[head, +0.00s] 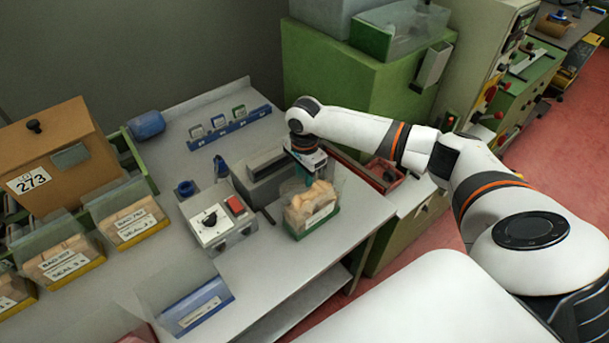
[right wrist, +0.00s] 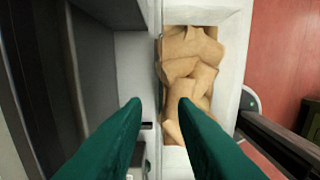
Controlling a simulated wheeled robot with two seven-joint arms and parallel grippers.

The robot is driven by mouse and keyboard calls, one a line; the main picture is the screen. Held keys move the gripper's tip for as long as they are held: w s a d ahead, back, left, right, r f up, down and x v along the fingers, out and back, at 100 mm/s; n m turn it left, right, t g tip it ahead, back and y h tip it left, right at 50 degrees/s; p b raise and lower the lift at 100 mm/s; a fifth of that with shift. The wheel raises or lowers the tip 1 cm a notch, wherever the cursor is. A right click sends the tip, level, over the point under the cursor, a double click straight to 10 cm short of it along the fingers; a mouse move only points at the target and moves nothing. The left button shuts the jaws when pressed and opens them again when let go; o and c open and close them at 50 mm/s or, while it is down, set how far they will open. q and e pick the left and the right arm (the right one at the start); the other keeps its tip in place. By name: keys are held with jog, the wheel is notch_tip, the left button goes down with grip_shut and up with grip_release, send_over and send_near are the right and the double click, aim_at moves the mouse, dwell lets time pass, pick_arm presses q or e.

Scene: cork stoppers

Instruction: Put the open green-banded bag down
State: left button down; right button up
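The open green-banded bag (head: 314,225) is clear, with a green band along its base and a white label. It holds several tan corks (right wrist: 190,75) and appears to stand upright on the grey bench, near its front edge. My right gripper (head: 306,178) is at the bag's rear rim, pointing down. In the right wrist view its green fingers (right wrist: 158,104) are apart, with a gap between the tips. The bag's thin rim wall runs between them, and I see no finger pressed on it. My left gripper is not in view.
A sealer box with a knob and red switch (head: 216,218) stands left of the bag. A blue-banded bag (head: 195,307) is at the front, yellow-banded bags (head: 135,226) farther left. A red tray (head: 384,175) lies right. Bare bench (head: 262,275) lies front-left.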

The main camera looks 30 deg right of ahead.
notch_tip(320, 180, up, 12)
jog(key=shift+f+b, duration=0.2)
jog(key=shift+b, duration=0.5)
